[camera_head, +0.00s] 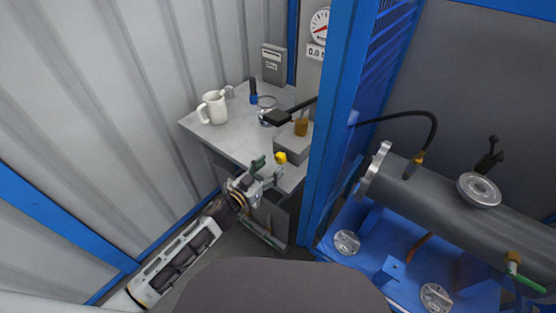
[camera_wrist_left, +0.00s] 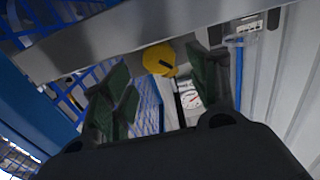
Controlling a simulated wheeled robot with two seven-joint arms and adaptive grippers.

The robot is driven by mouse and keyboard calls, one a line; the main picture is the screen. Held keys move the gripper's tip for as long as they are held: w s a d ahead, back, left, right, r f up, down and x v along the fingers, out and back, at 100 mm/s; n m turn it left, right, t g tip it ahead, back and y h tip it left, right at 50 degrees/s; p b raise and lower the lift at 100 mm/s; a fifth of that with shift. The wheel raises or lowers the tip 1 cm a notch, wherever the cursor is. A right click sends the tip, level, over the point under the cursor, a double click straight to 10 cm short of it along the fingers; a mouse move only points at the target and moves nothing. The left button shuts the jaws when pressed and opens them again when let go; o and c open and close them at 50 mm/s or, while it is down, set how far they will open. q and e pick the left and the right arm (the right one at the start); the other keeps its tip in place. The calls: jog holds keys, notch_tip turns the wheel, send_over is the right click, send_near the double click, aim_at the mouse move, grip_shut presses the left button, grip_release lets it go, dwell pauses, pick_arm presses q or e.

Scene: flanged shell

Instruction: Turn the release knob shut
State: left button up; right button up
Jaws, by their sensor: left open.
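The yellow release knob (camera_head: 281,157) sits on the front of a grey block at the near edge of the table. In the left wrist view the knob (camera_wrist_left: 157,58) is round with a dark bar on its face, under a grey edge. My left gripper (camera_head: 266,172) is open, just in front of and slightly below the knob in the head view. In the left wrist view the green pads of the gripper (camera_wrist_left: 168,88) stand apart with the knob beyond the gap between them. I see no contact. My right gripper is not in view.
A grey table (camera_head: 226,139) holds a white mug (camera_head: 212,107) and a blue-handled tool (camera_head: 253,91). A black lever (camera_head: 290,112) extends above the block. A dial gauge (camera_head: 319,26) hangs behind. A blue post (camera_head: 341,100) and a flanged grey shell (camera_head: 440,200) stand to the right.

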aim_at(278, 159)
pick_arm(q)
jog(key=shift+x, duration=2.5)
jog(key=shift+c, duration=0.2)
jog(key=c, duration=1)
